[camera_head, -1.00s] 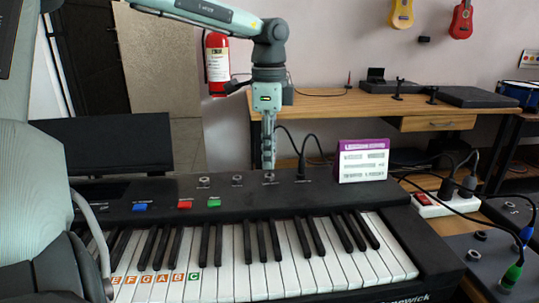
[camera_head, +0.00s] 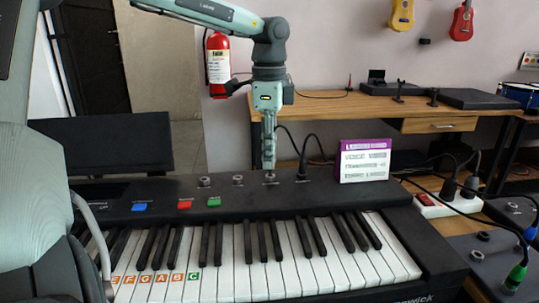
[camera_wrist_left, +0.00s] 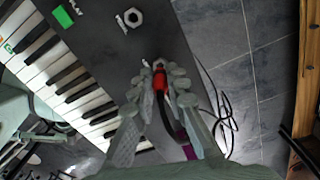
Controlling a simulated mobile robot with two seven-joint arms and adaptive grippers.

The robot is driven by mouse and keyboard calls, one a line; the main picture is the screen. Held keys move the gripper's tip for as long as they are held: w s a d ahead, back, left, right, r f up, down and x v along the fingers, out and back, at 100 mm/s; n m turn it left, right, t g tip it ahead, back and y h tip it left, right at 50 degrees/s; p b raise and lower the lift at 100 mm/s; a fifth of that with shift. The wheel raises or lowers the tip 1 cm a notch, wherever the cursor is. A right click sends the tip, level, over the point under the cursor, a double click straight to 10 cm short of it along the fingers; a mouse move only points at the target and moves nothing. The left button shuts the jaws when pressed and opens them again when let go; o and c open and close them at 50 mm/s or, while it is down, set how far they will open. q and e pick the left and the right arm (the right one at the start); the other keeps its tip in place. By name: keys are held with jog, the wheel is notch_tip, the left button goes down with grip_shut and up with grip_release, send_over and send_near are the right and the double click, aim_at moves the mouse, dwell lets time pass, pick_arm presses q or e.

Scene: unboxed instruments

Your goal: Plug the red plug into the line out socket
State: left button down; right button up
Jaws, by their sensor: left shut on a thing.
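My left gripper (camera_head: 268,164) reaches down from above onto the back panel of the black keyboard (camera_head: 335,200), at the rightmost of three open-looking metal sockets. In the left wrist view its fingers (camera_wrist_left: 162,88) are shut on the red plug (camera_wrist_left: 161,80), whose tip points at a metal socket (camera_wrist_left: 159,64). The tip is at or in this socket; I cannot tell how deep. In the head view the fingers hide the plug. Two other sockets (camera_head: 205,181) and (camera_head: 238,180) stand to the left. My right gripper is not in view.
A black plug (camera_head: 302,170) with a cable stands just right of my gripper, near a white and purple card (camera_head: 363,160). A power strip (camera_head: 440,203) and cables lie at the right. A wooden desk (camera_head: 360,103) stands behind.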

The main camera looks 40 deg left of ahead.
pick_arm(q)
jog(key=shift+b, duration=0.3)
dwell(0.5)
jog(key=shift+f+b, duration=1.05)
jog(key=shift+f, duration=0.1)
dwell(0.5)
jog(key=c, duration=1.4)
grip_release()
jog(key=shift+c, duration=0.2)
jog(key=shift+r, duration=0.1)
notch_tip(320, 180, up, 12)
jog(key=shift+f, duration=0.1)
